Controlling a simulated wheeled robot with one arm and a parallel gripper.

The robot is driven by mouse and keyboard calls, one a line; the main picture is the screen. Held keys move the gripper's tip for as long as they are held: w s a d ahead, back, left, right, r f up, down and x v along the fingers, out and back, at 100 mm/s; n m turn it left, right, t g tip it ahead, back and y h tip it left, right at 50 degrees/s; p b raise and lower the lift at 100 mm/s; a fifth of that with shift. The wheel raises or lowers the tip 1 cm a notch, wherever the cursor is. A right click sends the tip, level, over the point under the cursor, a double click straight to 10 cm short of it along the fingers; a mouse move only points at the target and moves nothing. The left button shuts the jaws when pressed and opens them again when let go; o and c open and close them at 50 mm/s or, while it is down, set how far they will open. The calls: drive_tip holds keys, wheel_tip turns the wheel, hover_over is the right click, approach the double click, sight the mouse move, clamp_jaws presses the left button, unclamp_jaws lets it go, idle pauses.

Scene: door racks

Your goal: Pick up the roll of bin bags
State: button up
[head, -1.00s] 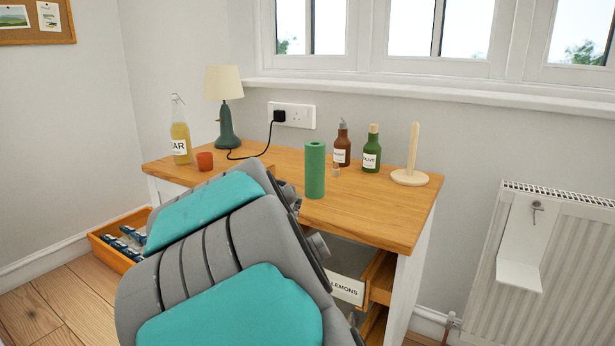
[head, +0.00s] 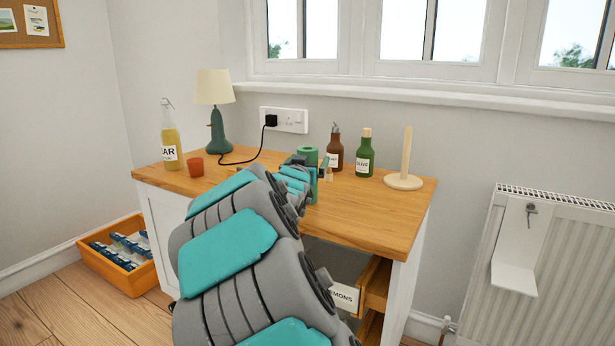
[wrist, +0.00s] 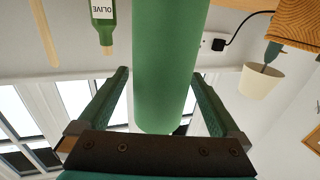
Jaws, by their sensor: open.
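The roll of bin bags is a green upright cylinder (head: 308,156) on the wooden table, partly hidden behind my arm in the head view. In the wrist view, which is upside down, the green roll (wrist: 168,65) fills the middle. My gripper (wrist: 158,85) is open, with one finger on each side of the roll. Gaps show between the fingers and the roll. In the head view my gripper (head: 305,172) is at the roll, largely hidden by my own arm.
On the table (head: 370,215) stand a brown bottle (head: 335,152), a green olive bottle (head: 365,155) and a wooden holder (head: 403,180) right of the roll. An open drawer (head: 345,290) juts below.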

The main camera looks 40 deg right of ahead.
drive_tip(key=shift+x, duration=1)
drive_tip(key=shift+a, duration=0.1)
drive_tip(key=shift+c, duration=0.2)
clamp_jaws()
drive_tip(key=shift+r, duration=0.1)
